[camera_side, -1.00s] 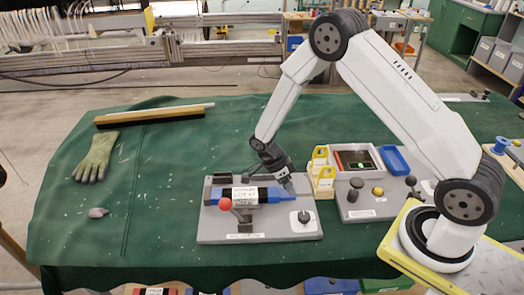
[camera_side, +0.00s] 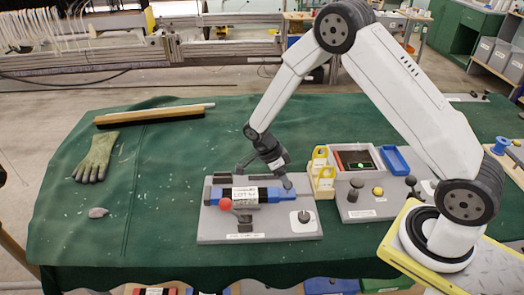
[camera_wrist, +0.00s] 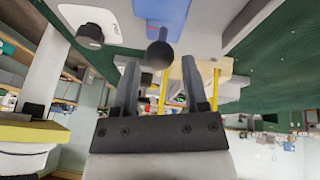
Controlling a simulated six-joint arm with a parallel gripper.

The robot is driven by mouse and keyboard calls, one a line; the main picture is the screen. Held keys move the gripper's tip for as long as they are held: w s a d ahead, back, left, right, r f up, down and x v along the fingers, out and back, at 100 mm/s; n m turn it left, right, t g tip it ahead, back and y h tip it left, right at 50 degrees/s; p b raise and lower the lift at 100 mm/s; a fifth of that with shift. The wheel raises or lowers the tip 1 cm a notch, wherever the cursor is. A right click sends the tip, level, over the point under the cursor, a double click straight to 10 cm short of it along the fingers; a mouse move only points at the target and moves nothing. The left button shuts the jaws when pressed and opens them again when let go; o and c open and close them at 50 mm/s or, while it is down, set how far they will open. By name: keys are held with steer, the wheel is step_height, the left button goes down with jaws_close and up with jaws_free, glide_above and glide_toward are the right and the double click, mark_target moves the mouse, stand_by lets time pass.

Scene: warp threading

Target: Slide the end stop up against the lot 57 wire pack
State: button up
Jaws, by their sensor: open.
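The lot 57 wire pack (camera_side: 244,196) is a dark block with a white label, lying on a blue rail (camera_side: 275,194) on a grey base plate (camera_side: 262,229). A dark ball knob on a post (camera_wrist: 159,54), apparently the end stop's handle, stands between my fingers in the wrist view. My gripper (camera_side: 286,183) is low over the right part of the rail, to the right of the pack. It also shows in the wrist view (camera_wrist: 159,66), with its fingers apart on either side of the knob. I cannot tell whether they touch it. The end stop's body is mostly hidden.
A red ball knob (camera_side: 225,204) stands at the pack's front left. A dark knob (camera_side: 304,217) sits on a white plate at the base's front right. Yellow holders (camera_side: 321,172), a blue tray (camera_side: 395,160) and a grey box are close on the right.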

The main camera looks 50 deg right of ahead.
steer(key=shift+v, duration=2.25)
steer(key=shift+r, duration=0.1)
steer(key=s+a+r+n+t+y, duration=0.1)
steer(key=s+r+n+t, duration=0.2)
steer(key=n, duration=0.9)
steer(key=s+a+r+n+t+y, duration=0.1)
steer(key=s+a+r+n+t, duration=0.1)
steer(key=s+r+n, duration=0.4)
steer(key=s+n+t, duration=0.1)
steer(key=s+n, duration=0.2)
steer(key=n, duration=0.3)
steer(key=shift+s+t+y, duration=0.3)
steer(key=shift+t, duration=0.1)
steer(key=shift+a+r, duration=0.1)
